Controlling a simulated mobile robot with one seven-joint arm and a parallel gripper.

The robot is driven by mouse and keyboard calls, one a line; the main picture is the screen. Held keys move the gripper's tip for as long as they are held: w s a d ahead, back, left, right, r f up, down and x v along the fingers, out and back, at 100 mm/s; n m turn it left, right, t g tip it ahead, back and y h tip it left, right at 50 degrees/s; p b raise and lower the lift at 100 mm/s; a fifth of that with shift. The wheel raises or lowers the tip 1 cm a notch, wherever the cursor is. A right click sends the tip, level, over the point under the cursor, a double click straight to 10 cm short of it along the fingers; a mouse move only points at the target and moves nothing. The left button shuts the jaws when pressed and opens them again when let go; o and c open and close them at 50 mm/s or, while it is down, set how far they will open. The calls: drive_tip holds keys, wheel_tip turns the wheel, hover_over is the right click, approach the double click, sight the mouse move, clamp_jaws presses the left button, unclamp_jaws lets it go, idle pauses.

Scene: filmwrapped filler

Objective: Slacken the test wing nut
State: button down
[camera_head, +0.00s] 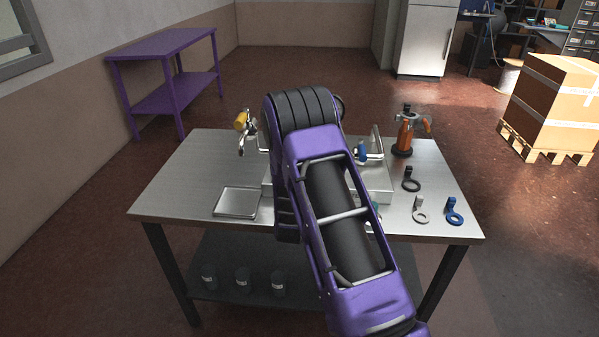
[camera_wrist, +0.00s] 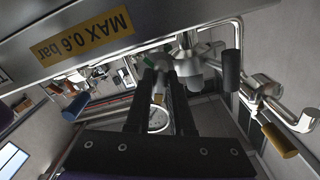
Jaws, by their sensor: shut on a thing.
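In the wrist view my gripper (camera_wrist: 160,76) reaches its two dark fingers up toward metal fittings under a plate (camera_wrist: 70,44) labelled "MAX 0,6 bar". The fingers are close together and shut on a small part between their tips, which seems to be the test wing nut; the fingers hide most of it. A grey metal fitting (camera_wrist: 187,62) is just right of the tips. In the head view my purple arm hides the gripper and the middle of the metal filler (camera_head: 376,181) on the table.
The steel table (camera_head: 185,177) holds a tray (camera_head: 237,203), an orange-brown tool (camera_head: 405,137), and black (camera_head: 411,180), grey (camera_head: 420,213) and blue (camera_head: 454,212) ring-ended pieces.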

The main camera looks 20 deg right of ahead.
drive_tip(key=c, duration=0.8)
unclamp_jaws()
drive_tip(key=v, duration=1.7)
drive_tip(key=shift+s, duration=0.25)
